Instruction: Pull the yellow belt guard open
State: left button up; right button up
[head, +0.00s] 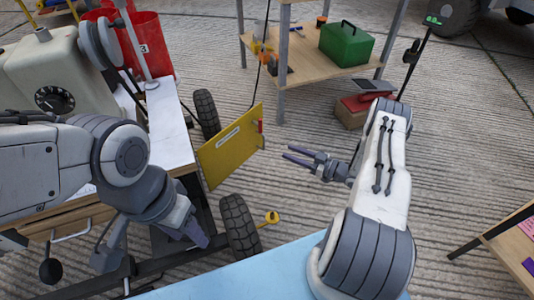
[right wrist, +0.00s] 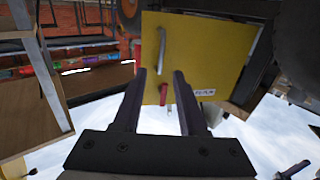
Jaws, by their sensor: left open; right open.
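The yellow belt guard (head: 228,152) is a flat tilted panel with a white label, at the right end of the white-topped cart in the head view. In the right wrist view the guard (right wrist: 205,45) carries a metal bar handle (right wrist: 161,50) and a small red part (right wrist: 163,93). My right gripper (head: 287,154) is open and empty, to the right of the guard and pointing at it. In the wrist view its open fingers (right wrist: 159,78) flank the handle's lower end in the picture; contact cannot be told. My left gripper (head: 152,246) is open and empty, low beside the cart.
Black tyres (head: 239,226) stand below and behind the guard. A wooden shelf (head: 310,77) with a green box (head: 346,44) is at the back. A light blue surface (head: 245,279) lies at the front. Concrete floor is clear between shelf and guard.

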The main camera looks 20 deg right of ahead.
jog(key=b+x, duration=0.4)
jog(key=x, duration=0.6)
jog(key=shift+a, duration=0.1)
grip_shut()
jog(key=shift+w, duration=0.1)
dwell(1.1)
